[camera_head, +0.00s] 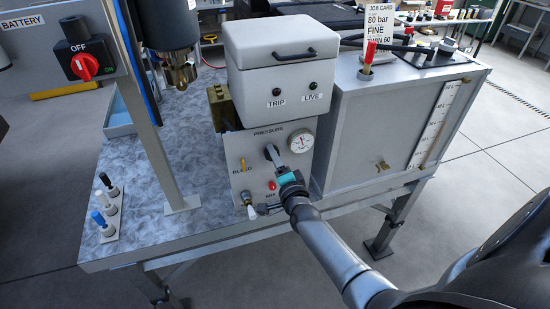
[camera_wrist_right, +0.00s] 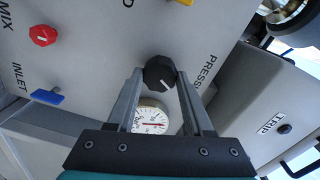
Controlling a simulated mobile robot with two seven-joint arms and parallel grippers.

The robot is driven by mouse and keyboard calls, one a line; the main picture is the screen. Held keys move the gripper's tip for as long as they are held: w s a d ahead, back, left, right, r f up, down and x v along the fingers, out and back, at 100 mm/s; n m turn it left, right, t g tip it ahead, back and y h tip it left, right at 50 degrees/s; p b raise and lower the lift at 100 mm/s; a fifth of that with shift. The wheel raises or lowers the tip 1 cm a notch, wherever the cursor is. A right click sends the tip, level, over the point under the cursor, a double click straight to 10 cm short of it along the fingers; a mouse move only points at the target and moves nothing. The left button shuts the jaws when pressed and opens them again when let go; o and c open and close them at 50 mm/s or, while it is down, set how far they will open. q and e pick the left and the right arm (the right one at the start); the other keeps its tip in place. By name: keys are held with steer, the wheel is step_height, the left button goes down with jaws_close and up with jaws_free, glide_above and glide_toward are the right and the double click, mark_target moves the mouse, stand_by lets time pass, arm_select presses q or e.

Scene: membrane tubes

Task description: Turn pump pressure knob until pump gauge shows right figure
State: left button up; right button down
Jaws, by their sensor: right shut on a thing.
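The black pressure knob (camera_wrist_right: 159,73) with a white pointer line sits on the grey pump panel (camera_head: 236,152). My right gripper (camera_head: 272,153) is shut on this knob. In the right wrist view its two fingers (camera_wrist_right: 158,80) stand on either side of the knob. The pump gauge (camera_head: 300,141) is a round white dial just right of the knob. It also shows between the fingers in the wrist view (camera_wrist_right: 151,115), with a red needle. Its figures are too small to read. A job card (camera_head: 380,20) reads "80 bar FINE TWIN 60". My left gripper is out of view.
A yellow bleed lever (camera_head: 242,165), a red mix knob (camera_head: 272,186) and a blue inlet lever (camera_wrist_right: 48,96) share the panel. The trip box (camera_head: 280,70) overhangs it. A grey tank (camera_head: 350,140) stands right. A post (camera_head: 150,130) and small tubes (camera_head: 105,205) stand left.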

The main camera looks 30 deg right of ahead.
steer(key=shift+c, duration=1.5)
jaws_free()
steer(key=v, duration=1.5)
steer(key=shift+s+p, duration=0.2)
steer(key=shift+p, duration=0.1)
steer(key=s+a+f+n+g+y+b, duration=0.2)
steer(key=s+a+f+n+g+b, duration=0.15)
steer(key=f, duration=0.85)
steer(key=s+a+f+n+g+y+b, duration=0.15)
steer(key=s+f+n, duration=0.25)
steer(key=f, duration=0.7)
steer(key=s+a+f+n+g+y+b, duration=0.1)
steer(key=s+a+f+n+g+b, duration=0.25)
steer(key=f, duration=0.85)
steer(key=s+f+n+g+b, duration=0.3)
steer(key=s+f, duration=0.5)
steer(key=s, duration=0.3)
steer(key=s+f+n+g+b, duration=0.3)
steer(key=s+f+n, duration=0.3)
steer(key=s+f, duration=0.3)
steer(key=shift+s+a+g, duration=0.5)
steer(key=shift+s+g, duration=0.35)
steer(key=shift+s, duration=0.35)
